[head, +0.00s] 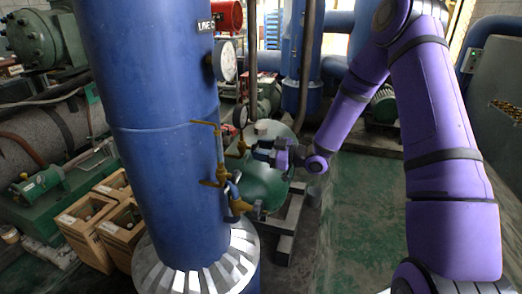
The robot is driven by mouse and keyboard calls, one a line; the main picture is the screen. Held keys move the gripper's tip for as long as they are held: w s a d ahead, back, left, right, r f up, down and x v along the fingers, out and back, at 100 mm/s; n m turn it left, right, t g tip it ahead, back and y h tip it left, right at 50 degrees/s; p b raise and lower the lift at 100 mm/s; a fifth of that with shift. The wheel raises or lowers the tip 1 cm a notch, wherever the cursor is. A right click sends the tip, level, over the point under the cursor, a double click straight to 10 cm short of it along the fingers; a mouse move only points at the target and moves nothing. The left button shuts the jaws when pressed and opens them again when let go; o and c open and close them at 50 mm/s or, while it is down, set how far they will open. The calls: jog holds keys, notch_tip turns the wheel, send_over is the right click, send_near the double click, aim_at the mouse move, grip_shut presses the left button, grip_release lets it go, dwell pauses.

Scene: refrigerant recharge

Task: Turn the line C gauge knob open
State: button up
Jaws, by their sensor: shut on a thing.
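A large blue vertical pipe (155,120) carries a "LINE" label (205,26), its last letter partly cut off by the curve. A round white-faced gauge (226,60) sits on the pipe's right side below the label. Thin brass tubing and valve fittings (219,150) run down that side. My gripper (252,150) reaches in from the right at the brass branch beside the pipe, below a smaller dark gauge (240,116). It is shut on the small gauge knob there. The fingers mostly hide the knob, so its turn angle cannot be read.
A green rounded tank (264,186) stands behind my gripper on a grey frame. Lower brass and blue valve fittings (238,203) stick out below. Wooden crates (122,230) stand left of the pipe. The green floor (355,220) at right is open.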

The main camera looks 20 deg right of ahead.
jog(key=shift+n, duration=0.7)
jog(key=n, duration=0.4)
jog(key=shift+n, duration=0.9)
jog(key=n, duration=0.6)
jog(key=o, duration=0.9)
jog(key=shift+d+n, duration=0.1)
jog(key=shift+n, duration=0.3)
